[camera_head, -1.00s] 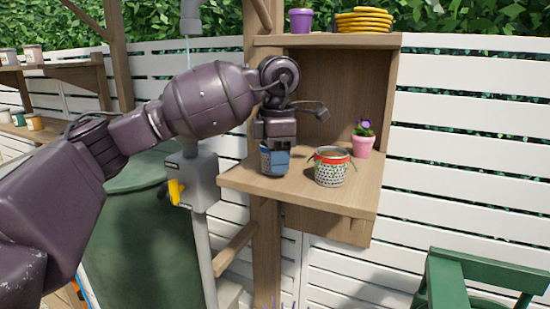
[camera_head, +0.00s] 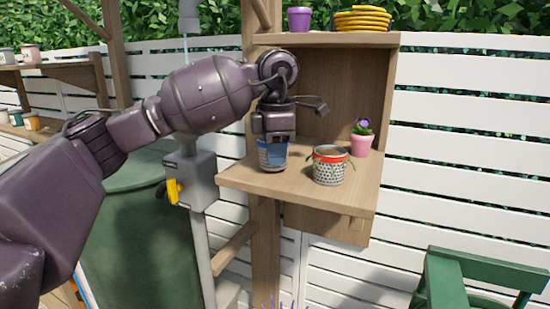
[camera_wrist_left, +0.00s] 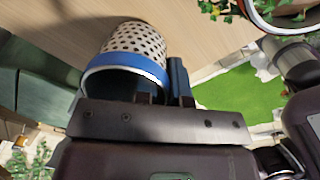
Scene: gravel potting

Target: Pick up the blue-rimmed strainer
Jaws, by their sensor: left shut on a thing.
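The blue-rimmed strainer (camera_head: 272,160) is a perforated metal cup at the left side of the wooden shelf. It also shows in the left wrist view (camera_wrist_left: 137,42), with its blue rim nearest the gripper. My left gripper (camera_head: 273,138) points down from above and is shut on the strainer's rim, with one finger outside the wall in the wrist view. The strainer looks upright. I cannot tell whether its base touches the shelf. My right gripper is in neither view.
A red-rimmed strainer (camera_head: 329,167) stands just right on the same shelf (camera_head: 300,194). A pink pot with a purple flower (camera_head: 362,144) is behind it. An upper shelf (camera_head: 330,41) holds a purple pot (camera_head: 299,19) and yellow stacked rings (camera_head: 362,20).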

